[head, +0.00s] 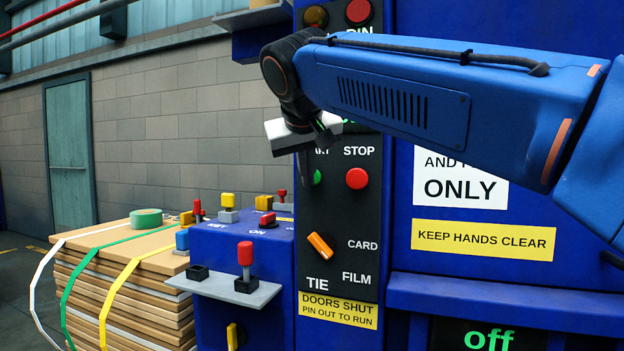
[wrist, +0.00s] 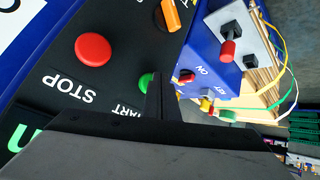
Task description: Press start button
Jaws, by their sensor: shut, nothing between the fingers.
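The green start button (head: 318,177) is on the black control panel (head: 324,205), under a partly hidden label ending in "ART". The red STOP button (head: 357,179) is to its right. My gripper (head: 303,170) is shut and empty, just left of and in front of the start button in the head view. In the wrist view, the shut fingers (wrist: 154,88) overlap part of the green button (wrist: 146,82), and the red STOP button (wrist: 93,48) shows clear of them. I cannot tell whether the fingertips touch the button.
An orange selector knob (head: 319,245) sits lower on the panel, between TIE, CARD and FILM. A blue console (head: 215,245) with a red-topped lever (head: 245,256) juts out at left. A strapped cardboard stack (head: 125,290) stands beyond it. An "off" display (head: 488,339) is lower right.

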